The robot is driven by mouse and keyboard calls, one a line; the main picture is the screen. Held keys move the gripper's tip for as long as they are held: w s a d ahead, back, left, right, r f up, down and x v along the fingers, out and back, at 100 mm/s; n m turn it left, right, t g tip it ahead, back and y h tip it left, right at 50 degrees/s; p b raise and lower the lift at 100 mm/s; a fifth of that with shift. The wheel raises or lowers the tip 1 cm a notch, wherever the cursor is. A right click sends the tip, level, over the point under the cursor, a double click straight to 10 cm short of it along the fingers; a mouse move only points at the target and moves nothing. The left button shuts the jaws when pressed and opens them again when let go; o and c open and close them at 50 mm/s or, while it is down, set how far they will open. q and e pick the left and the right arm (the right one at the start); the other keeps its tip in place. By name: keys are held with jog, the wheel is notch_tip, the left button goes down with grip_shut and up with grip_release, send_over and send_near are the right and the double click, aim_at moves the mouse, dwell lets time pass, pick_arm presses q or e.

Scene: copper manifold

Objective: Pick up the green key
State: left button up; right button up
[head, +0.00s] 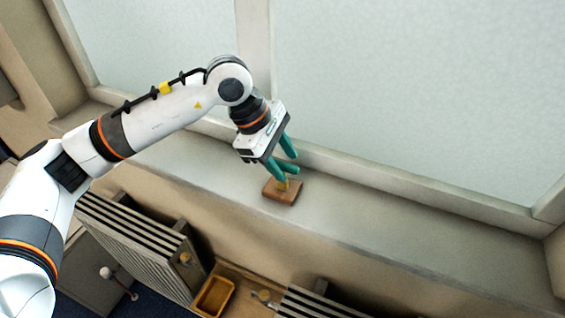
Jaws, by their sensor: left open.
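A small brown wooden block (283,193) lies on the pale window sill. A short yellowish piece stands up from the top of the block. Just above it is a green piece, which looks like the head of the green key (288,169); its colour is close to that of my fingers, so its outline is hard to separate. My left gripper (284,163) has teal fingers pointing down at the block. It is open, with the fingers spread on either side of the green piece. I cannot tell whether they touch it. My right gripper is out of view.
Frosted window panes and their frame (256,50) rise behind the sill (370,215). The sill is bare to the right of the block. Below are ribbed radiators (140,245) and a yellow-brown tray (214,296).

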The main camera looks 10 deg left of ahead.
aim_at(283, 163)
pick_arm(q)
jog(key=p+x, duration=0.2)
jog(key=x, duration=0.1)
jog(key=shift+s+f, duration=0.15)
jog(key=shift+f, duration=0.05)
jog(key=shift+d+f, duration=0.15)
jog(key=shift+f, duration=0.2)
grip_shut()
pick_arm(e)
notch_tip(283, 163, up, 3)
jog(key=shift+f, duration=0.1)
pick_arm(q)
jog(key=shift+r, duration=0.1)
